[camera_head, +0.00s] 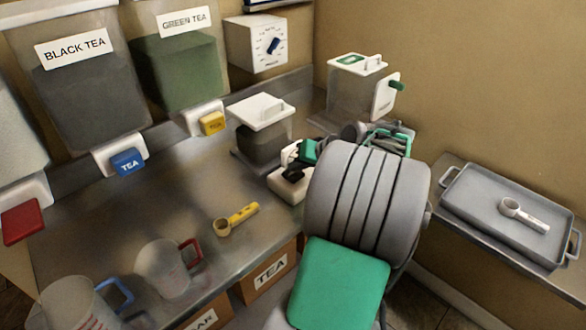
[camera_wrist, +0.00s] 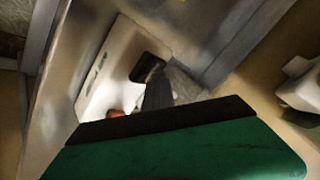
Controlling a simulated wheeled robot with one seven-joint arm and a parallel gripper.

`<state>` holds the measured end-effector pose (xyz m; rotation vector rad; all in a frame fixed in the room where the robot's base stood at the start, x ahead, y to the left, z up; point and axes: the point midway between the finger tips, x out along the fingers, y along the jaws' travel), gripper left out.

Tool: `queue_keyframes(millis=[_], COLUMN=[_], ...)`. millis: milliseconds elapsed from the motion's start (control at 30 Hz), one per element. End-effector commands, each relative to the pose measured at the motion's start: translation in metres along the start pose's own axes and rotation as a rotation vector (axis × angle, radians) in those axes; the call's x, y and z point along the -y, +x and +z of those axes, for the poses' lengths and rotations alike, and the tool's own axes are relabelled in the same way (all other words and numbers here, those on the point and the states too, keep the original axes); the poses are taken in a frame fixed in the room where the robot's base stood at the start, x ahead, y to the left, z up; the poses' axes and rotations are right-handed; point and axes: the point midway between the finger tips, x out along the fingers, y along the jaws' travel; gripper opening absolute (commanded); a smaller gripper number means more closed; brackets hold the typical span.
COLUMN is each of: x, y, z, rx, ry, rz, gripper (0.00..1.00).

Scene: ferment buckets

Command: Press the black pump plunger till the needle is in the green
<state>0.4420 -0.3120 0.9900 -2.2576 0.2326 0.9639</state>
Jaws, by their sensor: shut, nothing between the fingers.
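The black pump plunger (camera_head: 293,175) shows on a low white unit (camera_head: 287,188) near the table's right end, partly hidden by my arm. In the wrist view the black plunger (camera_wrist: 148,67) stands on the white body (camera_wrist: 103,88), just beyond my gripper. A grey part and a small orange-red spot lie beside it. My gripper (camera_head: 307,152) is shut and empty, close to the white unit; its green finger with a black edge (camera_wrist: 170,145) fills the lower wrist view. I cannot tell whether it touches the plunger. The needle and green zone cannot be made out.
A white-lidded jar (camera_head: 262,138) stands just left of my gripper, and a container with a green tap (camera_head: 350,88) behind it. A yellow scoop (camera_head: 236,219) and measuring jugs (camera_head: 165,268) lie leftward. A grey tray (camera_head: 505,218) is at right.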

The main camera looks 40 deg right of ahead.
Motion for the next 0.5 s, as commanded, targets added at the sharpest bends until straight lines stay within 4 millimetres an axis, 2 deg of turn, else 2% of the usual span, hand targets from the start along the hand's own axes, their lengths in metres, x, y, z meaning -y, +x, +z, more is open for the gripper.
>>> queue_keyframes(millis=[500], x=[-0.0042], y=[0.0062], z=[0.0058], rx=[0.005], ry=[0.004], rz=[-0.001], gripper=[0.0])
